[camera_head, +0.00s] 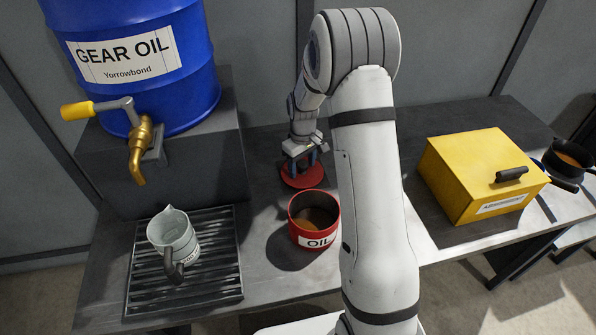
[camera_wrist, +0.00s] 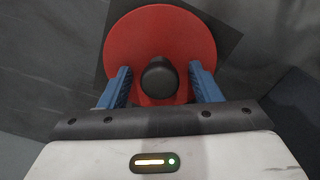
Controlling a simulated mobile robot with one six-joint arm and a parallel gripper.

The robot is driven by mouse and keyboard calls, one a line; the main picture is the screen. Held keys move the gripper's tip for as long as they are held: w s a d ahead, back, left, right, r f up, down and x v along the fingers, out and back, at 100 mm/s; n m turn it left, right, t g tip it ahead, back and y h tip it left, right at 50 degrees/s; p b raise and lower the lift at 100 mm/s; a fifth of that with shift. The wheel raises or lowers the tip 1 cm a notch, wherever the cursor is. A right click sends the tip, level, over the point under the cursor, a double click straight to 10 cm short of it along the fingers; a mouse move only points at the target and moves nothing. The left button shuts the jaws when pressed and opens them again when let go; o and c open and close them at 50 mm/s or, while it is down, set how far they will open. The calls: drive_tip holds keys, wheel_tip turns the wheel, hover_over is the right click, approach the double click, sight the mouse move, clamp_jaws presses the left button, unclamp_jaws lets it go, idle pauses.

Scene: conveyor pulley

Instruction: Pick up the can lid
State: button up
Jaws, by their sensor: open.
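The can lid (camera_head: 303,176) is a red disc lying on the dark bench top, behind the red oil can. In the wrist view the lid (camera_wrist: 160,32) shows its round black knob (camera_wrist: 159,77) in the middle. My gripper (camera_wrist: 161,88) is open, with a blue finger on each side of the knob and a gap to both. In the head view my gripper (camera_head: 302,164) is right above the lid, pointing down. The red can labelled OIL (camera_head: 316,241) stands open in front, with brown liquid inside.
A blue gear oil drum (camera_head: 140,75) with a brass tap (camera_head: 140,150) stands on a dark block at the left. A grey jug (camera_head: 172,236) sits on a slatted drain tray (camera_head: 211,288). A yellow box (camera_head: 468,165) and a dark pot (camera_head: 568,160) are at the right.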

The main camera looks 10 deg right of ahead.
sight(302, 163)
drive_tip(key=shift+c, duration=0.5)
drive_tip(key=c, duration=1)
drive_tip(key=shift+o, duration=0.2)
wheel_tip(302, 163, up, 10)
drive_tip(key=shift+r+b, duration=0.1)
drive_tip(key=shift+b, duration=0.2)
drive_tip(key=shift+s, duration=0.1)
